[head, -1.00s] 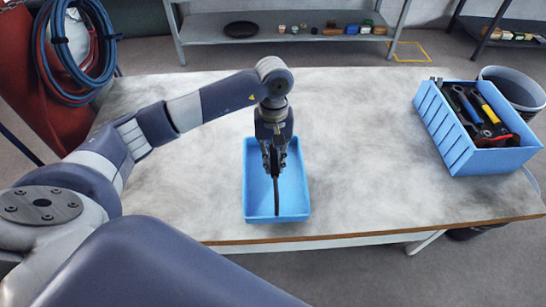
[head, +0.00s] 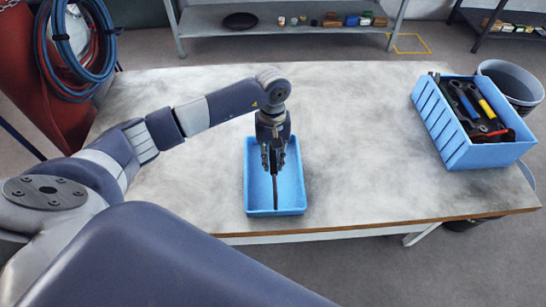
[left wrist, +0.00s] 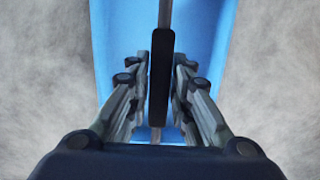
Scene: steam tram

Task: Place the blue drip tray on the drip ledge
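The blue drip tray (head: 250,178) is on the grey worktop near its front edge. A thin dark handle with a black grip runs lengthwise over it. The tray also shows in the left wrist view (left wrist: 112,35), with the black grip (left wrist: 160,75) between my fingers. My left gripper (head: 274,168) points down over the tray; its fingers (left wrist: 160,68) look shut on the grip, one pad on each side. Whether the tray is lifted off the worktop at all, I cannot tell. I see no drip ledge that I can identify. My right gripper is not in view.
A blue tool crate (head: 490,156) with several tools stands at the worktop's right end, beside a grey bucket (head: 512,82). The worktop (head: 355,150) is bare between tray and crate. A shelf (head: 285,25) with small items stands behind; coiled hoses (head: 75,70) hang at left.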

